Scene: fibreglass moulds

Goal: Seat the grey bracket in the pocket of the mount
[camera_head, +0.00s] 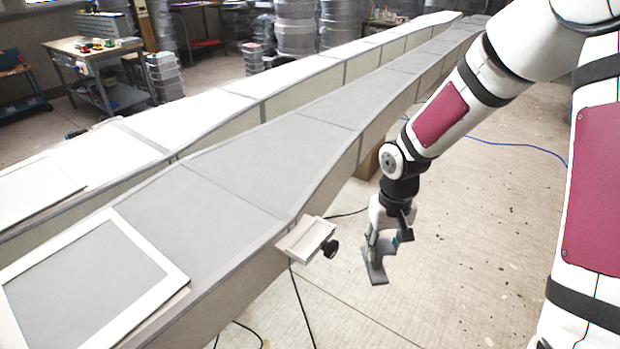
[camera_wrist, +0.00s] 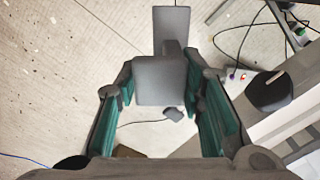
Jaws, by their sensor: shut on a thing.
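The grey bracket (camera_head: 375,270) hangs below my gripper (camera_head: 384,240) in the head view, clear of the mould and over the floor. In the wrist view the bracket (camera_wrist: 160,80) sits between the teal-padded fingers of my gripper (camera_wrist: 165,100), and its flat plate reaches away from them. My gripper is shut on the bracket. The mount (camera_head: 305,238) is a pale shallow tray with a black knob, fixed at the side edge of the near mould. It stands left of the bracket with a gap between them. Its pocket looks empty.
The long grey mould (camera_head: 270,150) runs from lower left to the back. A white frame (camera_head: 150,305) lies on its near end. Black cables (camera_head: 300,305) hang below the mount to the floor. Open floor (camera_head: 470,260) lies right of the mould.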

